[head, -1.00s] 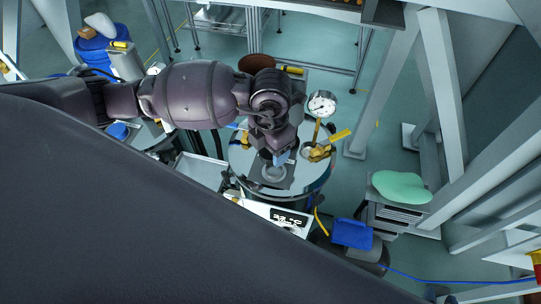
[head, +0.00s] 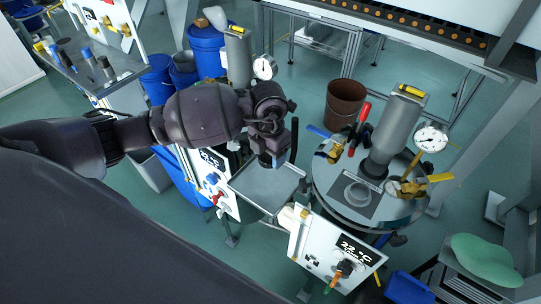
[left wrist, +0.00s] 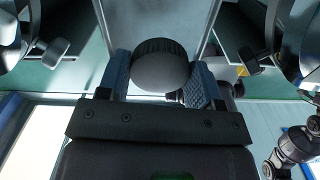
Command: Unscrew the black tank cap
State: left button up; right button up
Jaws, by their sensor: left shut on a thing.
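The black tank cap (left wrist: 162,66) is round with a ribbed edge, and in the left wrist view it sits between the two blue-grey fingers. My left gripper (left wrist: 160,82) is shut on it. In the head view my left gripper (head: 272,163) hangs over the far side of a grey tray, to the left of the tank; the cap is not clear there. The tank's round metal top (head: 330,178) carries a square plate with a pale ring (head: 358,194), and no cap sits on that ring.
The shallow grey tray (head: 262,192) looks empty. A pressure gauge (head: 431,139), yellow-handled valve (head: 428,183), red-handled valve (head: 362,118) and grey cylinder (head: 395,128) rise from the tank top. A white temperature panel (head: 332,258) stands in front, and a brown bucket (head: 346,100) behind.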

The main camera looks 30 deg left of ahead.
pick_arm(q)
jog(key=shift+a+f, duration=0.25)
jog(key=shift+a, duration=0.1)
jog(key=shift+f+b, duration=0.3)
jog(key=shift+d+f+b, duration=0.1)
jog(key=shift+f+b, duration=0.25)
jog(key=shift+f, duration=0.3)
jog(key=shift+f+b, duration=0.45)
jog(key=shift+f, duration=0.2)
notch_tip(320, 180, down, 2)
jog(key=shift+f+b, duration=0.1)
jog(key=shift+b, duration=0.5)
jog(key=shift+f+b, duration=0.55)
jog(key=shift+f, duration=0.2)
pick_arm(e)
jog(key=f, duration=0.4)
jog(key=shift+a+f, duration=0.1)
jog(key=shift+a, duration=0.1)
pick_arm(q)
jog(key=o, duration=1.1)
jog(key=shift+c, duration=0.2)
pick_arm(e)
jog(key=shift+w+a, duration=0.1)
